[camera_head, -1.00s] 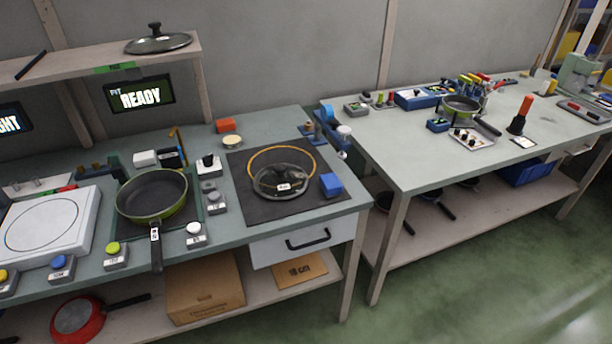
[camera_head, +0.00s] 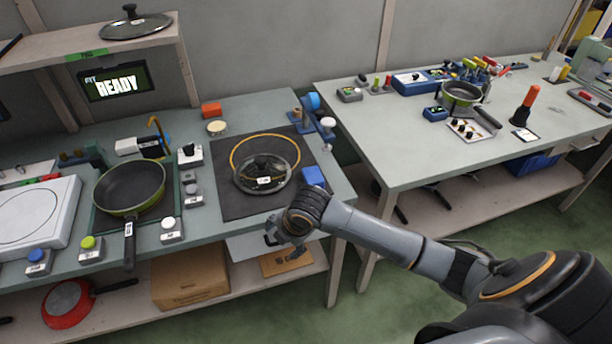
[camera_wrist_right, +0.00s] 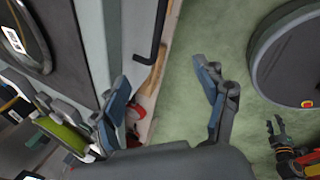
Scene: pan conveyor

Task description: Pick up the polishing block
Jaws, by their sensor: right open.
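A blue block (camera_head: 313,177) lies on the dark mat (camera_head: 236,207), at its right edge beside the glass lid (camera_head: 262,178). It looks like the polishing block, though no label shows. My right gripper (camera_head: 274,238) is at the bench's front edge by the drawer, in front of and lower left of the blue block. In the right wrist view, its fingers (camera_wrist_right: 163,85) are spread wide with nothing between them. The blue block is not visible in that view. My left gripper is not in the head view.
A pan (camera_head: 130,188) stands left of the mat, with several buttons around it. A post stand (camera_head: 327,125) rises behind the blue block. A second bench (camera_head: 400,150) is across a gap to the right. The right wrist view shows the drawer handle (camera_wrist_right: 153,35) and green floor.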

